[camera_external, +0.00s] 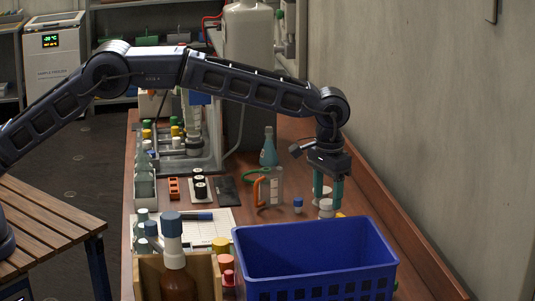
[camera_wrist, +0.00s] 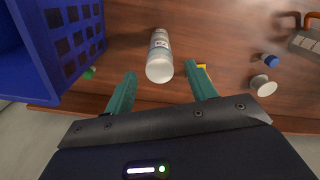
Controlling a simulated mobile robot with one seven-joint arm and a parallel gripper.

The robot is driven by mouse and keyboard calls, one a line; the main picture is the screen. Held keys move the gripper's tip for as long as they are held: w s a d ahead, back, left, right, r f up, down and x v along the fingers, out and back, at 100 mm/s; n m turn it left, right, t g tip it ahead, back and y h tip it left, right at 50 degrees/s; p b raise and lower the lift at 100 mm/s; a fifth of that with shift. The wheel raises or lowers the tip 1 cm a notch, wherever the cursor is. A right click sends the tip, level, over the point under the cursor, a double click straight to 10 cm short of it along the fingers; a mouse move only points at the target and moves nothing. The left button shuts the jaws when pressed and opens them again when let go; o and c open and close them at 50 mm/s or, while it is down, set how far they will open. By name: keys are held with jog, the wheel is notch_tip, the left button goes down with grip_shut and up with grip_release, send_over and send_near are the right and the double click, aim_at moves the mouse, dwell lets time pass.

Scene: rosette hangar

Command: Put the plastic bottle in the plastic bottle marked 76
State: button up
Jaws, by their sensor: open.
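A white plastic bottle (camera_wrist: 159,60) with a printed label shows between my fingers in the wrist view. I cannot read a 76 on it or on any other container. In the external view its white top (camera_external: 326,206) shows just below my fingertips. My gripper (camera_external: 328,194) is open and points down over the bench beside the wall. In the wrist view my gripper (camera_wrist: 162,72) has its two green fingers on either side of the bottle, with gaps visible. I cannot tell how far below the fingertips the bottle stands.
A blue crate (camera_external: 316,239) stands close by at the front; its wall (camera_wrist: 70,30) fills the wrist view's left side. A white-topped item (camera_wrist: 263,86), a blue-capped vial (camera_external: 298,205) and an orange-handled beaker (camera_external: 269,188) stand near. A brown bottle (camera_external: 174,275) stands front left.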

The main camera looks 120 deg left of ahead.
jog(key=shift+r, duration=2.15)
